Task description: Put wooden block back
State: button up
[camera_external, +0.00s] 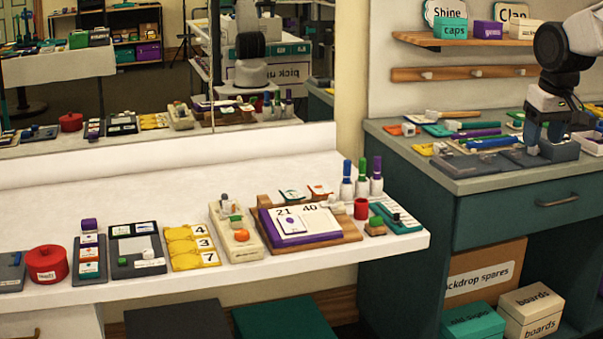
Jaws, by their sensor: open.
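My gripper (545,136) is open and points down over a dark grey tray (540,157) on the right-hand counter. Its fingers are low over the tray; I cannot tell whether they touch it or whether something small lies between them. I cannot make out for sure which thing is the wooden block. Small pale blocks lie at the counter's left end, one a whitish cube (408,129) beside an orange piece (394,130). A cream-coloured board with small pieces (240,236) lies on the white table.
The grey-topped counter (470,186) also holds several coloured markers (489,142). A shelf with a teal box (450,29) hangs above. The white table (110,199) carries a red pot (47,264), number cards (300,222) and upright bottles (361,183). Its back strip is clear.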

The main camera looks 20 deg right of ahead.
jog(key=s+d+f, duration=0.1)
jog(key=s, duration=0.7)
jog(key=shift+s+d, duration=0.15)
jog(key=shift+d, duration=0.05)
dwell(0.9)
